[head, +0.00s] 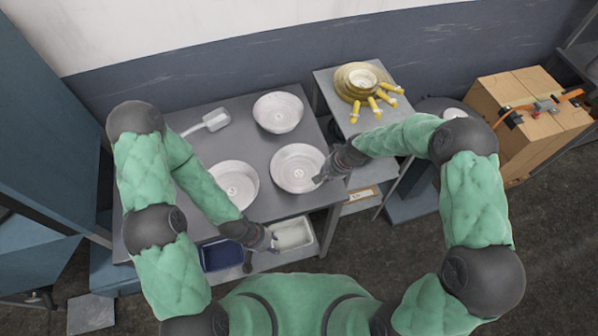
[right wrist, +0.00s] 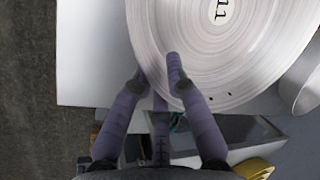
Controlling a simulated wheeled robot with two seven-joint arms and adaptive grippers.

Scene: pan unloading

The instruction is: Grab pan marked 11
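The pan marked 11 (right wrist: 230,45) fills the upper right of the right wrist view, its number on the inner base. In the head view it is the round white pan (head: 293,170) at the table's right edge, its mark too small to read there. My right gripper (head: 322,177) is at its right rim. In the right wrist view its fingers (right wrist: 156,68) converge with the rim between them, one finger over the inside, the other at the outer edge. My left gripper (head: 264,251) is open and empty at the table's front edge, clear of the pans.
Two more white pans stand on the grey table (head: 190,150): one behind (head: 278,112), one front left (head: 234,185). A white scoop-like item (head: 208,122) lies at the back left. Blue (head: 221,255) and white (head: 293,235) bins sit below the front edge.

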